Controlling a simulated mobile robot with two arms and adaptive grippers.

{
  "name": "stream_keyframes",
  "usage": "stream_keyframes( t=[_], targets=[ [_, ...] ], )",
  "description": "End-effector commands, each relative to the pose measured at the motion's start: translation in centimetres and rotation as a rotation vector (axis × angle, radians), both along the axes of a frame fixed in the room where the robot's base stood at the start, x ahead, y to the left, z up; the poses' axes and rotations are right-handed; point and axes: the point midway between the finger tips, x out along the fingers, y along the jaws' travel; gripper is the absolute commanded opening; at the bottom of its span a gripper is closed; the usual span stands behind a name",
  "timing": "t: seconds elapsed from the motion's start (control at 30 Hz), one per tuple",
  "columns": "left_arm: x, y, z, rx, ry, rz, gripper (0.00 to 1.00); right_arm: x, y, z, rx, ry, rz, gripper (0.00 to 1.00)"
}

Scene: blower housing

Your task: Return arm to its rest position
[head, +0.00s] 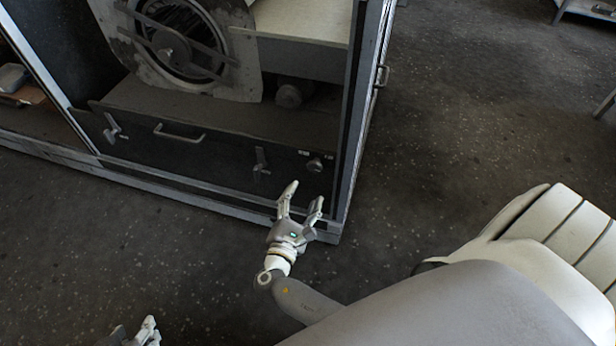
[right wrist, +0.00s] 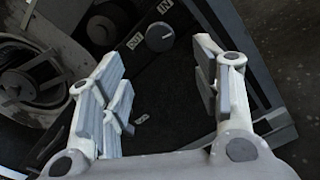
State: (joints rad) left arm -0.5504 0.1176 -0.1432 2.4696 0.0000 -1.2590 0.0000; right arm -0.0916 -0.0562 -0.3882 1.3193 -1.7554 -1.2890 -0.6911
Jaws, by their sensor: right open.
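My right gripper (head: 301,203) is open and empty in front of the lower right corner of the blower housing (head: 218,196). In the right wrist view its two fingers (right wrist: 165,85) are spread apart, with a round knob (right wrist: 159,37) on the dark panel showing beyond them. The gripper looks apart from the knob. My left gripper (head: 148,330) shows only in part at the bottom edge of the head view, and its jaw state is unclear.
The housing's lower panel carries a handle (head: 179,134), two latches (head: 262,161) (head: 112,128) and the knob (head: 315,165). A round blower (head: 178,45) sits above it. Dark floor (head: 440,150) lies clear to the right.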

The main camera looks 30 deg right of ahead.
Motion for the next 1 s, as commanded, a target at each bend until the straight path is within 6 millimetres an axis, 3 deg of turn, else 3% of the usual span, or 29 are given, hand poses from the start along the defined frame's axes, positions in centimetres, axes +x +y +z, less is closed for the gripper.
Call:
stream_keyframes(
  t=[0.2,0.73,0.87,1.0],
  targets=[
    [0.0,0.0,0.0,0.000,0.000,0.000,0.40,-1.3,1.6,0.0,0.001,0.000,-0.001,0.58],
    [0.0,0.0,0.0,0.000,0.000,0.000,0.40,-1.4,1.7,0.0,-0.001,-0.001,-0.001,0.58],
    [0.0,0.0,0.0,-0.001,0.000,0.001,0.40,-1.8,1.2,-0.2,0.038,-0.008,-0.016,0.58],
    [0.0,0.0,0.0,0.000,0.000,0.000,0.40,-3.3,-0.8,-1.2,0.219,-0.044,-0.088,0.58]
  ],
)
